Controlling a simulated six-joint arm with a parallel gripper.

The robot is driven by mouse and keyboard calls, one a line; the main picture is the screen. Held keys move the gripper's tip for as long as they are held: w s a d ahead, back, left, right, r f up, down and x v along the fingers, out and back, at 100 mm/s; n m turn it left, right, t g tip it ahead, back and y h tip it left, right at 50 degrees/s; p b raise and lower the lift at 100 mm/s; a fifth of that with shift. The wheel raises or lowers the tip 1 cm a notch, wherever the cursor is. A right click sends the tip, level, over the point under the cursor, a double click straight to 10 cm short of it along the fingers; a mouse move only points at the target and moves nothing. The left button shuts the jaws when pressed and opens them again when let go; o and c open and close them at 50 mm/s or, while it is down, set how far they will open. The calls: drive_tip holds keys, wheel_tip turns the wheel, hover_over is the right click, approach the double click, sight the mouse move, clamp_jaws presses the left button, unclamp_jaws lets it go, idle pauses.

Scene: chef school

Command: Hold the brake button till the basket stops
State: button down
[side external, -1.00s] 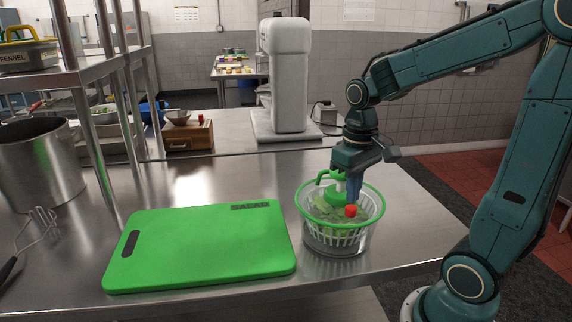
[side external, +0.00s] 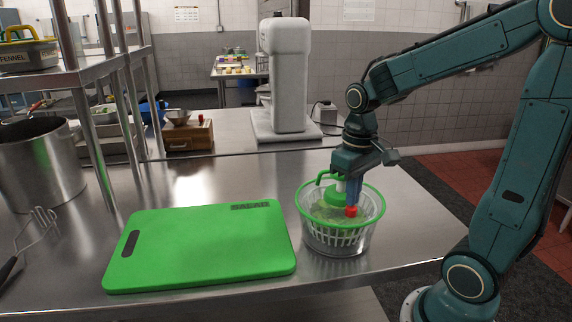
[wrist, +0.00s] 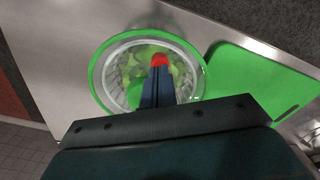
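The salad spinner (side external: 324,236) stands on the steel counter: a clear bowl with a green rim around a white slatted basket (wrist: 113,78) holding pale green leaves (wrist: 135,63). A green crank handle (side external: 322,175) shows at its top. The red brake button (side external: 351,211) also shows in the wrist view (wrist: 160,60). My gripper (side external: 352,203) points down, with its blue fingertips at the red button, seemingly touching it from above. In the wrist view the two fingers (wrist: 158,80) lie together with nothing visible between them. Whether the button is pressed down cannot be told.
A green cutting board (side external: 200,250) lies left of the spinner. A large steel pot (side external: 38,165) and a whisk (side external: 38,222) are at the far left. A white mixer (side external: 286,80) stands on the back counter. The counter's right edge is close to the spinner.

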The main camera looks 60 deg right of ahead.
drive_tip(key=shift+f, duration=0.75)
idle(0.8)
drive_tip(key=shift+r, duration=3.55)
drive_tip(key=s+a+r+n+t, duration=0.1)
drive_tip(key=s+a+n+t, duration=0.2)
drive_tip(key=s+a+t, duration=0.2)
drive_tip(key=shift+s+a+r+t, duration=0.35)
drive_tip(key=shift+s+a, duration=0.6)
drive_tip(key=shift+a, duration=0.6)
